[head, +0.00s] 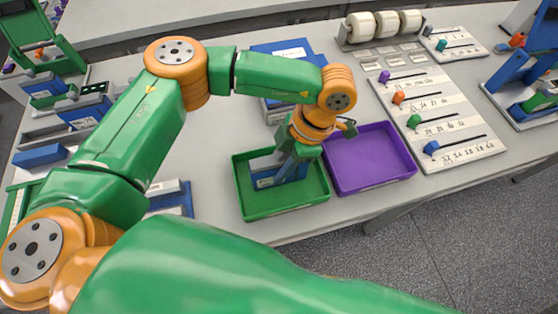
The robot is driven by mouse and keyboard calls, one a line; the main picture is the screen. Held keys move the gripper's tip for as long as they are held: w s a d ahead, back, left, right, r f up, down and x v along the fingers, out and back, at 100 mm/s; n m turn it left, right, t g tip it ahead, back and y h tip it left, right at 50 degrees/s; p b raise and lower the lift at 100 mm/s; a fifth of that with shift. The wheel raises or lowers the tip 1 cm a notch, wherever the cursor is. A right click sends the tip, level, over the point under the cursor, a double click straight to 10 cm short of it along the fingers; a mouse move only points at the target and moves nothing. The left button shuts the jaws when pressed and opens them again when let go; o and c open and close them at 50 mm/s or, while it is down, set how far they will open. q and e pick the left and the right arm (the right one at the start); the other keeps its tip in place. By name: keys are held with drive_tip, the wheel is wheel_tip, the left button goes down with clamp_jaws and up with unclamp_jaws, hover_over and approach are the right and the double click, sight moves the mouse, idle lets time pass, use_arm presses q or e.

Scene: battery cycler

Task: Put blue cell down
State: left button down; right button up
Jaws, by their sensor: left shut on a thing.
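My left gripper (284,170) reaches down into the green tray (244,199) near the front edge of the table. It is shut on the blue cell (266,182), a blue block with a pale face, partly hidden by the gripper. The cell is low inside the tray; I cannot tell whether it touches the floor of it. My right gripper is not in view.
A purple tray (370,160) stands right beside the green tray. A white board with coloured sliders (440,118) lies further right. Blue boxes (283,50) stand behind my forearm, and white rolls (385,23) stand at the back.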

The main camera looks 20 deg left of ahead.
use_arm(q)
drive_tip(key=shift+f, duration=0.1)
drive_tip(key=c, duration=0.6)
unclamp_jaws()
drive_tip(key=shift+s, duration=0.1)
drive_tip(key=shift+r, duration=0.3)
drive_tip(key=b+v, duration=0.2)
drive_tip(key=v, duration=0.4)
drive_tip(key=shift+w+d+r+b, duration=0.25)
drive_tip(key=shift+d+b, duration=0.05)
drive_tip(key=shift+b, duration=0.05)
drive_tip(key=p+v, duration=0.1)
drive_tip(key=v, duration=0.3)
drive_tip(key=shift+a, duration=0.1)
drive_tip(key=shift+r, duration=0.5)
drive_tip(key=shift+w+r, duration=0.1)
